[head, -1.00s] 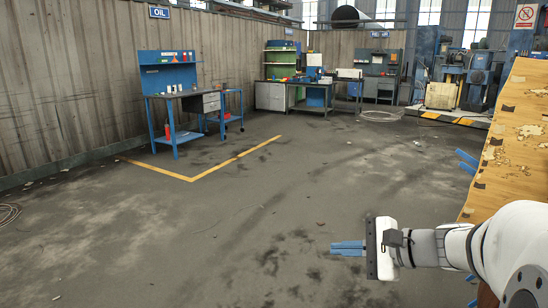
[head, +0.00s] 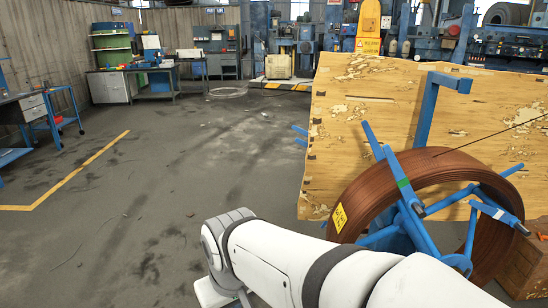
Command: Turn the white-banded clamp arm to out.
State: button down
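The white-banded clamp arm (head: 485,207) is a blue bar with a white band near its outer end. It is at the right side of a blue-framed reel that carries a coil of brown pipe (head: 352,199). The bar crosses the front of the coil at a slant, its outer end toward the lower right. Another blue clamp arm with a green band (head: 401,180) crosses the upper left of the coil. My white arm reaches in from the bottom, left of and below the reel. My gripper is not in view.
A worn wooden panel (head: 345,115) stands behind the reel, with a blue post (head: 428,108) before it. A wooden crate (head: 528,262) is at the lower right. Open floor (head: 140,215) lies to the left. Workbenches (head: 122,85) stand at the back left.

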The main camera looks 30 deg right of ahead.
aim_at(497, 213)
jog(key=z, duration=2.5)
jog(key=k, duration=1)
jog(key=z, duration=0.65)
jog(key=i, duration=1.65)
jog(key=u, duration=0.4)
